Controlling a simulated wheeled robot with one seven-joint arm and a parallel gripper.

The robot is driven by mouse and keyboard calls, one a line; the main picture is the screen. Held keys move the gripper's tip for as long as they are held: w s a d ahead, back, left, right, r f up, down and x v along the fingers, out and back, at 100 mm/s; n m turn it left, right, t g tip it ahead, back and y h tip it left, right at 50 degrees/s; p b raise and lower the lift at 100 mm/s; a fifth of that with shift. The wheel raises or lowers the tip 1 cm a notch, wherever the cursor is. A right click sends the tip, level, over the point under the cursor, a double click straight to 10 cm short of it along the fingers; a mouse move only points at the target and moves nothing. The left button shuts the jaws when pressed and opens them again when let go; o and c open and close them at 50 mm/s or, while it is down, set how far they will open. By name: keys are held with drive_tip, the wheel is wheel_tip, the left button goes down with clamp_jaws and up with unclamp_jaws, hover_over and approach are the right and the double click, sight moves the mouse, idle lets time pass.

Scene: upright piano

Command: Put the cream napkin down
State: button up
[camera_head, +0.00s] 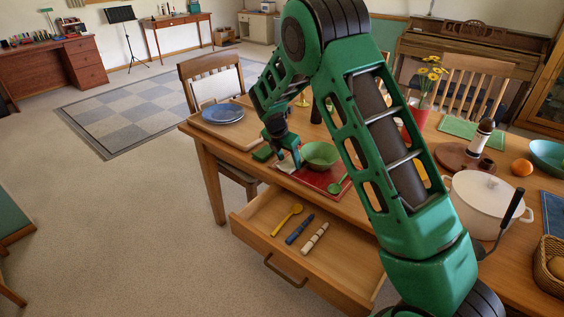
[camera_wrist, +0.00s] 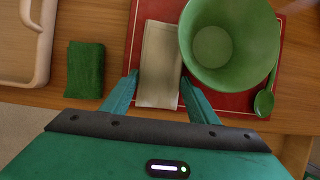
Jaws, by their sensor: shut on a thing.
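The cream napkin (camera_wrist: 158,72) is a folded strip over the red placemat (camera_wrist: 268,106) in the wrist view, beside the green bowl (camera_wrist: 229,40). My gripper (camera_wrist: 159,84) is shut on the napkin, with one finger along each long side. In the head view my gripper (camera_head: 287,162) is low over the table's front edge, left of the bowl (camera_head: 320,155). The napkin (camera_head: 285,167) is small and partly hidden there. I cannot tell whether it touches the placemat.
A green spoon (camera_wrist: 265,98) lies right of the bowl. A dark green cloth (camera_wrist: 86,70) and a wooden tray (camera_wrist: 38,45) are to the left. An open drawer (camera_head: 268,232) with several utensils juts out below the table front. A white pot (camera_head: 485,195) stands at the right.

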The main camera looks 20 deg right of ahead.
drive_tip(key=shift+f, duration=0.15)
drive_tip(key=o, duration=1.1)
drive_tip(key=shift+a, duration=0.1)
drive_tip(key=v, duration=1.2)
